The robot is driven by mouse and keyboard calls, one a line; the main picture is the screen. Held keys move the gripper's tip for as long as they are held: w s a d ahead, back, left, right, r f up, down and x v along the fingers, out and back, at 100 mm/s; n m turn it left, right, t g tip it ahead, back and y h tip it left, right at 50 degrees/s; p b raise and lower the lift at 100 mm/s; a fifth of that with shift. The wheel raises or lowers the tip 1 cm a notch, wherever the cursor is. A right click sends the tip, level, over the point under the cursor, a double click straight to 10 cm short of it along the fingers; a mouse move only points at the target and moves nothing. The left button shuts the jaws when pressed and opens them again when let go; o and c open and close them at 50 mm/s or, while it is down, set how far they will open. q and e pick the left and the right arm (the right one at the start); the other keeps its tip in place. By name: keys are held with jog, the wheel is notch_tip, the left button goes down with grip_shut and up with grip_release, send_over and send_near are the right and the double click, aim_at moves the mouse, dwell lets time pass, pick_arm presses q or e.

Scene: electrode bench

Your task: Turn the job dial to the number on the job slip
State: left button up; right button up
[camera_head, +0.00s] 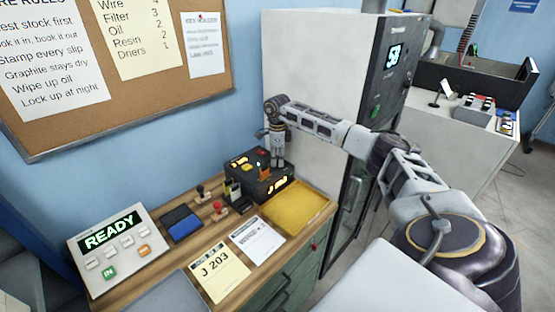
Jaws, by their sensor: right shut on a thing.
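The job slip (219,275) is a yellow card lying on the wooden bench top, and it reads "J 203". The black job dial unit (262,189) stands at the back of the bench, with amber glowing figures on it too small to read surely. My right gripper (277,163) points down at the top of this unit, shut on what seems to be its dial knob. The fingers hide the knob, so its setting cannot be told. My left gripper is not in view.
A yellow tray (322,196) lies right of the unit. A white slip (257,241) lies beside the job slip. Stamps (220,208), a blue-black pad (181,224) and a console reading "READY" (118,243) stand to the left. A tall white cabinet (310,70) rises behind my right arm.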

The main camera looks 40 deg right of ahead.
jog(key=shift+n, duration=0.4)
jog(key=o, duration=1.1)
jog(key=shift+c, duration=0.2)
notch_tip(320, 180, up, 12)
jog(key=shift+s+f, duration=0.1)
dwell(0.8)
